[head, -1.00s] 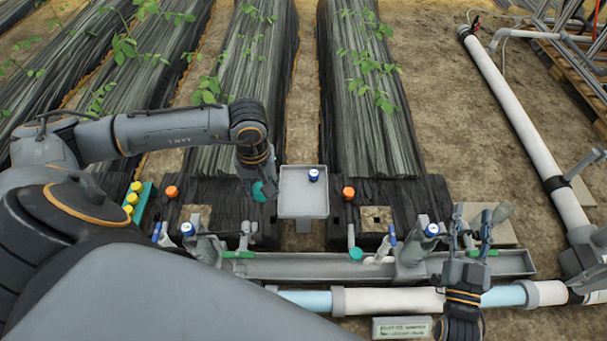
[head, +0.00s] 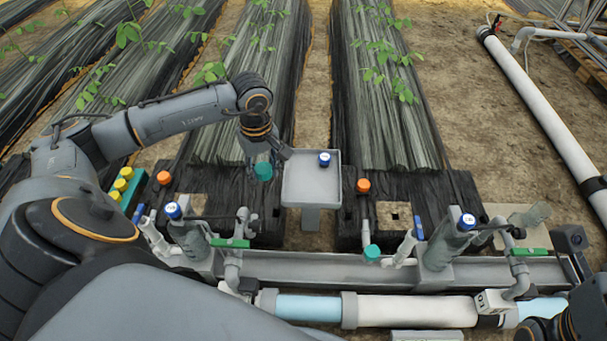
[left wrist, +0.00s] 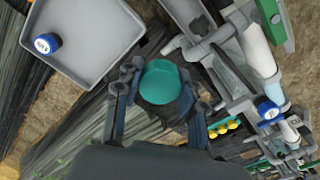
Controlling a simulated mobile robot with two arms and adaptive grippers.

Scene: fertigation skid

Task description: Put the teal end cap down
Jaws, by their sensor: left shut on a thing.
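The teal end cap (head: 263,171) is held in my left gripper (head: 264,160), just left of the grey tray (head: 311,192) in the head view. In the left wrist view the teal cap (left wrist: 161,82) sits between the two fingers, its round face showing, clear of the tray (left wrist: 88,68). My left gripper is shut on it. Another teal cap (head: 372,253) is on a pipe end at the skid. Of my right arm only part shows at the bottom right corner; its fingers are out of the picture.
A blue-and-white cap (head: 324,158) stands on the tray near its back; much of the tray is bare. Orange caps (head: 164,177) (head: 363,185) flank it. A green rack with yellow caps (head: 121,184) is at left. Pipes and valves of the skid (head: 330,268) run along the front.

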